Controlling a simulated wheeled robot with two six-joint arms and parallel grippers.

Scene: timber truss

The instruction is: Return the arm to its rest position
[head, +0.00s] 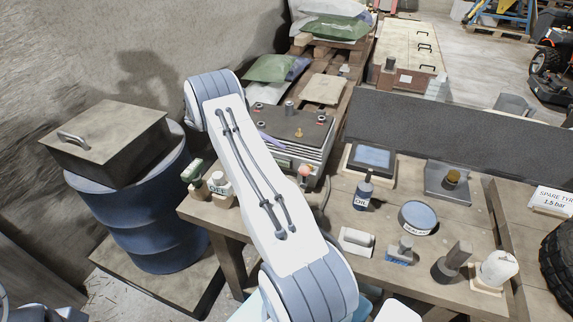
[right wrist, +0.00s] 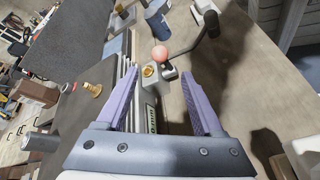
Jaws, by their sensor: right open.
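My right arm crosses the middle of the head view, and its link hides most of my right gripper. A purple finger (head: 268,140) shows beside the link, over the dark-topped metal unit (head: 312,128). In the right wrist view my right gripper (right wrist: 162,74) is open, with its two purple fingers apart and nothing held between them. A black lever with a red ball (right wrist: 159,52) and a grey block with a brass knob (right wrist: 152,84) show between and beyond the fingertips. I cannot tell whether the fingers touch anything. My left gripper is not in view.
The workbench (head: 335,205) carries an oil bottle (head: 363,190), a round blue-topped tin (head: 418,217), a tablet (head: 373,158) and several small items. A blue barrel (head: 150,225) with a dark metal box (head: 105,140) stands left. A dark panel (head: 455,130) rises along the bench's back.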

